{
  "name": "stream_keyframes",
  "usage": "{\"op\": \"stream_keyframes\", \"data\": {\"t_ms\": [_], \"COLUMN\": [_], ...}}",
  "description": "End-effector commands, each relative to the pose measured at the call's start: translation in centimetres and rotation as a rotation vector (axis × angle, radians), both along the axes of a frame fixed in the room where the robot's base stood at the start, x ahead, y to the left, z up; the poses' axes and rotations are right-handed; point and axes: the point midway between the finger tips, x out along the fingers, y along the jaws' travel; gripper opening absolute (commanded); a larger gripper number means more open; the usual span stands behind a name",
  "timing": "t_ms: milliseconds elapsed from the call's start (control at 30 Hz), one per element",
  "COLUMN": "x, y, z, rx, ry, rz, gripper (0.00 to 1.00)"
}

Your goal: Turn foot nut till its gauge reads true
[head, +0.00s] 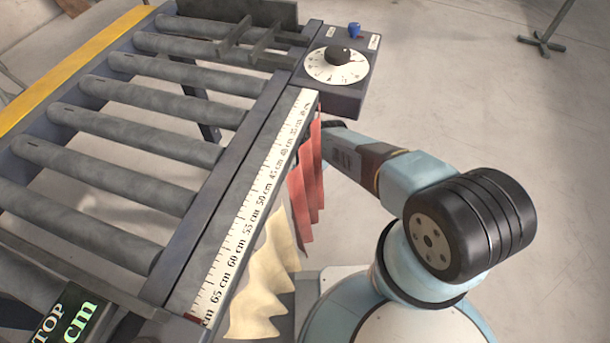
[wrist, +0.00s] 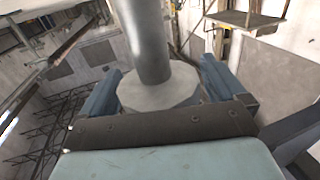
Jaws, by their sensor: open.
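In the wrist view, a pale grey, many-sided nut (wrist: 158,92) sits around a thick round grey post (wrist: 149,40), which I take for the foot nut and its leg. My gripper (wrist: 161,84) is open, with one blue-grey finger on each side of the nut. I cannot tell whether the fingers touch it. In the head view my gripper and the nut are hidden behind the roller table's side. A round white dial (head: 337,66) with a dark knob sits on a box at the table's corner. I cannot tell whether it is the nut's gauge.
The roller table (head: 180,255) carries a centimetre scale (head: 245,215) along its edge. Red strips (head: 306,185) and a cream cloth strip (head: 265,285) hang beside my arm. A green display (head: 75,322) is cut off at lower left.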

Motion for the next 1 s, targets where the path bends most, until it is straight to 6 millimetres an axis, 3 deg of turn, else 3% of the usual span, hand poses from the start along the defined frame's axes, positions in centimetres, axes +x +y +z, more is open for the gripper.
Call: {"op": "stream_keyframes", "data": {"t_ms": [167,600,1000], "x": [-1.4,-8.7,-12.3], "y": [0.2,0.9,1.2], "z": [-0.1,-0.1,-0.3], "rx": [0.0,-0.002,-0.003], "ry": [0.002,0.001,0.006], "rz": [0.0,0.004,0.006], "gripper": [0.97,0.97,0.97]}}
